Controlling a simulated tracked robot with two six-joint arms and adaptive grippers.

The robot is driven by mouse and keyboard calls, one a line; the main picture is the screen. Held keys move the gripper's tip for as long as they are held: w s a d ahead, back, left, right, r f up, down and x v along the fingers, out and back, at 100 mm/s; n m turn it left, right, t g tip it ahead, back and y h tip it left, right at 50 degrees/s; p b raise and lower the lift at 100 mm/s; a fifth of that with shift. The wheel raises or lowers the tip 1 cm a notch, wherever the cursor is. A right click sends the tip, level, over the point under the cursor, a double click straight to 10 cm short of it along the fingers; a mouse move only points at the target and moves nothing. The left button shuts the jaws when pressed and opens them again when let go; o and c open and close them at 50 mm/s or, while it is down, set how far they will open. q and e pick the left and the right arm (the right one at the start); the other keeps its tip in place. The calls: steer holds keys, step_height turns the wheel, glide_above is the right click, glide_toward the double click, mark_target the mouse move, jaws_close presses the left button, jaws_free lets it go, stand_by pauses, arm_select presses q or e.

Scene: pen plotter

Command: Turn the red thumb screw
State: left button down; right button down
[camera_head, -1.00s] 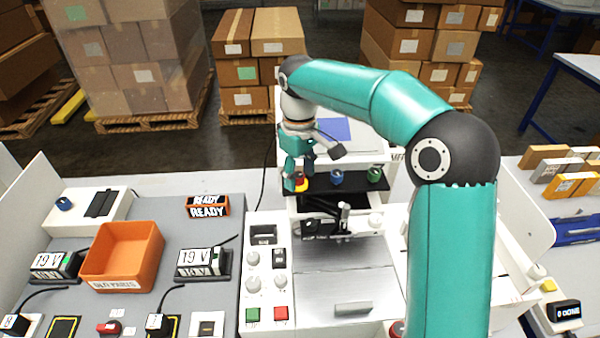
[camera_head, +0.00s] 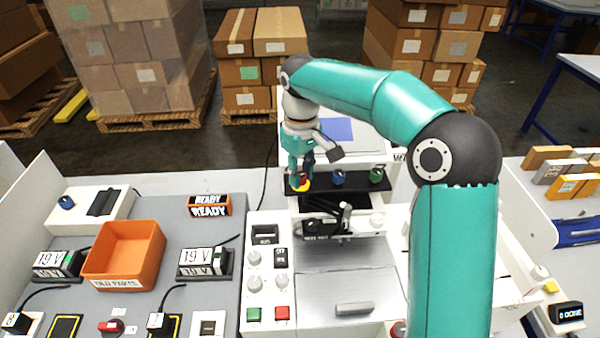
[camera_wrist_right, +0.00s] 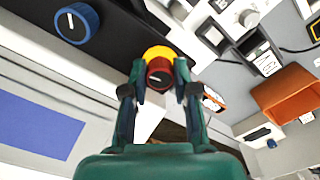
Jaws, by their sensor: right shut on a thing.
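The red thumb screw (camera_wrist_right: 158,76) sits on a yellow base at the plotter's black rail, and a white line marks its top in the right wrist view. It also shows in the head view (camera_head: 302,179), partly covered by my fingers. My right gripper (camera_wrist_right: 160,88) is shut on the red thumb screw, with one finger on each side of it. It also shows in the head view (camera_head: 301,172), coming down from above. A blue knob (camera_head: 338,178) and a green knob (camera_head: 376,175) stand on the same rail to the right. My left gripper is not in view.
The pen carriage (camera_head: 328,222) is just in front of the rail. Knobs and push buttons (camera_head: 282,313) are on the plotter's front left panel.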

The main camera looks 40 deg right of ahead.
steer(key=m, duration=0.4)
steer(key=shift+w, duration=0.1)
steer(key=m, duration=0.3)
steer(key=shift+r+m, duration=0.1)
steer(key=shift+m, duration=0.2)
steer(key=m, duration=0.4)
steer(key=shift+w+m, duration=0.1)
steer(key=shift+m, duration=0.2)
steer(key=shift+a+m, duration=0.1)
steer(key=shift+m, duration=1.6)
steer(key=shift+r, duration=0.1)
steer(key=c, duration=0.9)
jaws_free()
steer(key=shift+w, duration=0.1)
